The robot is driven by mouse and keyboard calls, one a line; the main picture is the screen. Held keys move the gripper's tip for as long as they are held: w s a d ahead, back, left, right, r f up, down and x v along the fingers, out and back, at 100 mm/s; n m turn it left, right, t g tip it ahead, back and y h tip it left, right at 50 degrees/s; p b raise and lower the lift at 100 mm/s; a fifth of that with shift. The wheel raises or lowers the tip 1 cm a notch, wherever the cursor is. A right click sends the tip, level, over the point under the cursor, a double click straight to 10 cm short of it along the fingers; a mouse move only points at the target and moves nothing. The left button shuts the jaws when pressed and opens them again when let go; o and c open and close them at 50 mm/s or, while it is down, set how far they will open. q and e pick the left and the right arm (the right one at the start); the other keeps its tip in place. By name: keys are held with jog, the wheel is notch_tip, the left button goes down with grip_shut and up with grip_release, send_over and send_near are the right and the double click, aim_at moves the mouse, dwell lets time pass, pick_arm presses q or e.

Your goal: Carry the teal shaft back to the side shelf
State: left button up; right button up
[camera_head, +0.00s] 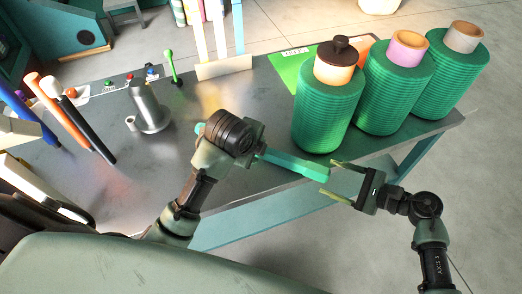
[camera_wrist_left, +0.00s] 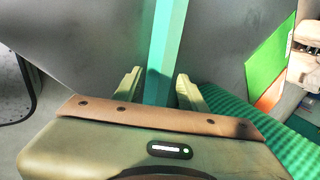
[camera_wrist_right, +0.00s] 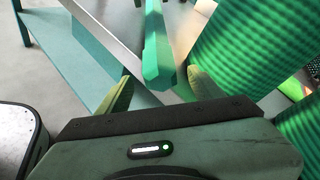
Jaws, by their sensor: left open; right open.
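In the right wrist view, that end of the shaft (camera_wrist_right: 158,62) shows ahead, between the open fingers. I cannot tell whether any finger touches it. The side shelf is not clearly identifiable.
Several green netting rolls (camera_head: 327,115) stand at the table's right, close to my right gripper. A metal cylinder (camera_head: 149,108) and a green-topped stick (camera_head: 172,68) stand at the left. Coloured rods (camera_head: 84,125) lean at far left. The table (camera_head: 150,175) is mostly clear between.

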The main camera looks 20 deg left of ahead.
aim_at(323, 172)
pick_arm(q)
jog(key=shift+x, duration=1.95)
pick_arm(e)
jog(key=shift+x, duration=1.95)
pick_arm(q)
jog(key=c, duration=0.7)
pick_arm(e)
jog(key=c, duration=0.7)
pick_arm(q)
grip_shut()
pick_arm(e)
grip_shut()
pick_arm(q)
jog(key=shift+w+r, duration=0.2)
jog(key=shift+r, duration=0.1)
pick_arm(e)
jog(key=shift+w+r, duration=0.15)
jog(key=shift+r, duration=0.15)
